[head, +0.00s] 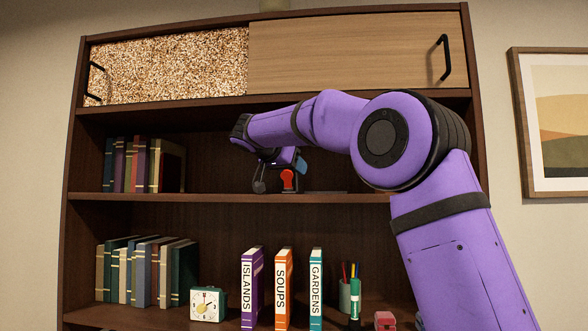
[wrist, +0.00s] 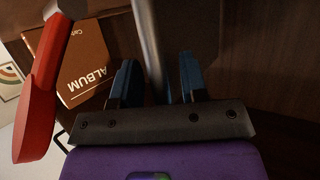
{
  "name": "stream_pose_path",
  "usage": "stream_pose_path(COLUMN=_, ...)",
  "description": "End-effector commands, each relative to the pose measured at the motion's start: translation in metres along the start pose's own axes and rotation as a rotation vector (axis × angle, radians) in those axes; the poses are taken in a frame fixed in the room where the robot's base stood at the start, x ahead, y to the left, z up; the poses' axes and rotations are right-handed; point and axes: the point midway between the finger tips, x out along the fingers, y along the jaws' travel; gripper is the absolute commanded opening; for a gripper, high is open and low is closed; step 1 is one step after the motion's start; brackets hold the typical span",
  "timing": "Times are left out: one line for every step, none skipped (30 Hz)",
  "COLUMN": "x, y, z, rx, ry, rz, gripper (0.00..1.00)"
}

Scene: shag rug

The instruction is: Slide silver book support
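The silver book support shows in the wrist view as a grey upright plate (wrist: 148,40), seen nearly edge-on. It stands between the two blue-tipped fingers of my gripper (wrist: 158,80). The fingers are apart, with a gap visible between the plate and the right finger. Contact with the left finger is hard to judge. In the head view my gripper (head: 280,163) reaches into the middle shelf, right of the row of books (head: 140,165). The support cannot be picked out clearly there.
A red object (wrist: 40,90) is close on the left in the wrist view; red also shows below my gripper in the head view (head: 288,180). A brown album (wrist: 85,62) lies beyond it. The lower shelf holds books, a timer (head: 208,304) and a pen cup (head: 345,298).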

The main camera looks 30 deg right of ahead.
Motion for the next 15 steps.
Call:
stream_pose_path(x=-0.001, y=0.0, z=0.0, rx=0.0, ry=0.0, rz=0.0, gripper=0.4)
stream_pose_path(x=-0.002, y=0.0, z=0.0, rx=0.0, ry=0.0, rz=-0.001, gripper=0.4)
stream_pose_path(x=-0.004, y=0.0, z=0.0, rx=0.0, ry=0.0, rz=-0.001, gripper=0.4)
stream_pose_path(x=-0.006, y=0.0, z=0.0, rx=0.0, ry=0.0, rz=-0.002, gripper=0.4)
stream_pose_path(x=-0.009, y=0.0, z=0.0, rx=0.0, ry=0.0, rz=-0.002, gripper=0.4)
stream_pose_path(x=-0.015, y=-0.001, z=0.0, rx=0.0, ry=0.0, rz=-0.003, gripper=0.4)
stream_pose_path(x=-0.019, y=-0.001, z=0.0, rx=0.0, ry=0.0, rz=-0.004, gripper=0.4)
stream_pose_path(x=-0.024, y=-0.001, z=0.0, rx=0.0, ry=0.0, rz=-0.004, gripper=0.4)
stream_pose_path(x=-0.031, y=0.0, z=0.0, rx=0.0, ry=0.0, rz=-0.004, gripper=0.4)
stream_pose_path(x=-0.037, y=-0.001, z=0.0, rx=0.0, ry=0.0, rz=-0.004, gripper=0.4)
stream_pose_path(x=-0.043, y=-0.001, z=0.0, rx=0.0, ry=0.0, rz=-0.005, gripper=0.4)
stream_pose_path(x=-0.051, y=-0.001, z=0.0, rx=0.0, ry=0.0, rz=-0.004, gripper=0.4)
stream_pose_path(x=-0.057, y=-0.001, z=0.0, rx=0.0, ry=0.0, rz=-0.005, gripper=0.4)
stream_pose_path(x=-0.062, y=-0.001, z=0.0, rx=0.0, ry=0.001, rz=-0.004, gripper=0.4)
stream_pose_path(x=-0.069, y=-0.001, z=0.0, rx=0.001, ry=0.001, rz=-0.003, gripper=0.4)
